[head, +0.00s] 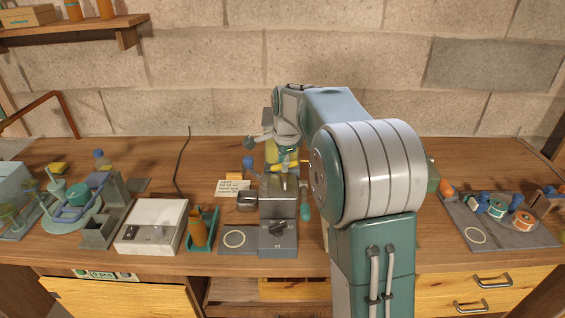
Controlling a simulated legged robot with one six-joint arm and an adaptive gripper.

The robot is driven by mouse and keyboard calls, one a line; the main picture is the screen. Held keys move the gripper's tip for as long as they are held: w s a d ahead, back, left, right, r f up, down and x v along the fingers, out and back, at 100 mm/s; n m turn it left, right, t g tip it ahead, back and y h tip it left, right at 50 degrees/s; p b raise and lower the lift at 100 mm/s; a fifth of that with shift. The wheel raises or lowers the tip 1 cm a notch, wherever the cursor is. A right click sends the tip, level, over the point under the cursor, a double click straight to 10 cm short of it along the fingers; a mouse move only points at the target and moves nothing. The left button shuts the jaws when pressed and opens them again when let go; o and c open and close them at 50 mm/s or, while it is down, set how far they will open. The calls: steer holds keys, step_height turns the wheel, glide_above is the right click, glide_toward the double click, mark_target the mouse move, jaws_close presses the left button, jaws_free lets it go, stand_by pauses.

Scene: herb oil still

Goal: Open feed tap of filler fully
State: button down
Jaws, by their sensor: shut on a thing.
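The filler (278,225) is a grey upright unit with a dark knob on its front, standing at the middle of the bench. A yellow tap handle (283,166) shows at its upper part, lying roughly sideways. My gripper (291,161) comes down from behind and above the filler and is shut on the yellow handle. The fingertips are small in this view and partly hidden by my arm. A container with yellowish liquid (269,148) stands behind, partly covered by my wrist. How far the tap is turned cannot be told.
A grey tray with spools (500,220) lies at right.

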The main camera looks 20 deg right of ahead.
steer(key=n, duration=0.3)
steer(key=shift+d+n+y, duration=0.1)
steer(key=shift+n+y, duration=0.2)
steer(key=n, duration=0.3)
steer(key=shift+s+d+n+y, duration=0.1)
steer(key=shift+n+y, duration=0.2)
steer(key=n+g, duration=0.1)
steer(key=n, duration=0.5)
steer(key=shift+d+n+y, duration=0.15)
steer(key=shift+n+y, duration=0.15)
steer(key=shift+y, duration=0.1)
steer(key=c, duration=0.6)
jaws_free()
steer(key=v, duration=1.1)
steer(key=shift+w+d+r, duration=0.15)
steer(key=shift+w+r, duration=0.1)
steer(key=shift+r, duration=0.15)
